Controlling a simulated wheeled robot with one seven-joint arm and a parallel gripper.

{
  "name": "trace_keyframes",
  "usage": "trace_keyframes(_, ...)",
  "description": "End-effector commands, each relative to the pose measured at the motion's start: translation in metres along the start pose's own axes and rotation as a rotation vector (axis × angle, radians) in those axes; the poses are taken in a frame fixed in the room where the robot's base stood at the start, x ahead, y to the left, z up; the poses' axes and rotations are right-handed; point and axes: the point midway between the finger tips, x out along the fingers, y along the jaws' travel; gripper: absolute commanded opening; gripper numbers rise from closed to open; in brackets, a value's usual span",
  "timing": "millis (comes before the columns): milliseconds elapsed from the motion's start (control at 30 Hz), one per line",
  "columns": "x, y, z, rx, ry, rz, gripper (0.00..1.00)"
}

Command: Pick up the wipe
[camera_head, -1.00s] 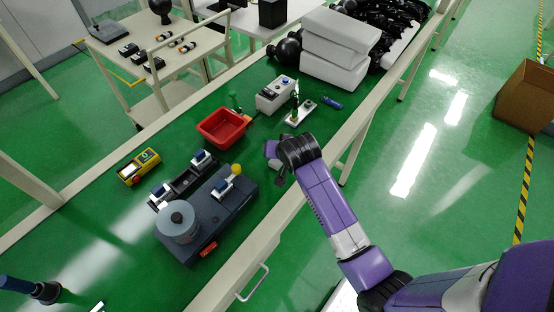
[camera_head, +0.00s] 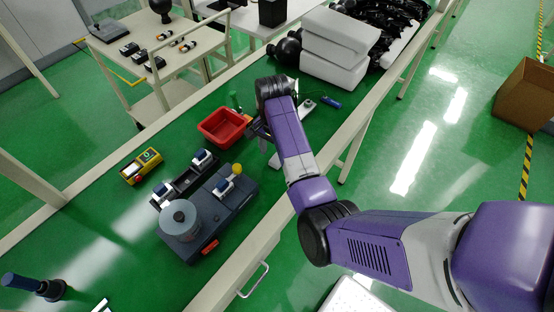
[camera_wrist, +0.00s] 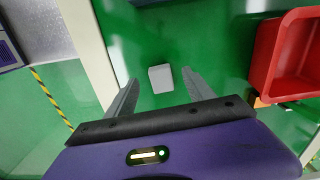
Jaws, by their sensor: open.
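A small pale grey-white block, which looks like the wipe (camera_wrist: 160,79), lies on the green tabletop in the wrist view. In the head view a pale patch that seems to be the wipe (camera_head: 275,160) shows just below my gripper. My gripper (camera_wrist: 160,76) is open, with one grey finger on each side of the block in the picture. The fingers look apart from it, and I cannot tell their exact height above the table. In the head view my gripper (camera_head: 262,140) is partly hidden by my own wrist, to the right of the red bin.
The red bin (camera_head: 222,127) stands close to the left of my gripper; it also shows in the wrist view (camera_wrist: 264,60). A dark fixture (camera_head: 230,205) with a grey disc and a yellow meter (camera_head: 141,166) stand nearer. White boxes (camera_head: 335,50) are stacked at the back.

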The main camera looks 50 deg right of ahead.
Motion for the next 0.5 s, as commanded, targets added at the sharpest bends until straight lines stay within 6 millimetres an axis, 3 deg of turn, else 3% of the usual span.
trace_keyframes(233, 0.033, 0.001, -0.002, -0.001, -0.002, 0.002, 0.62)
trace_keyframes(500, 0.038, 0.001, -0.002, -0.001, 0.000, -0.001, 0.62)
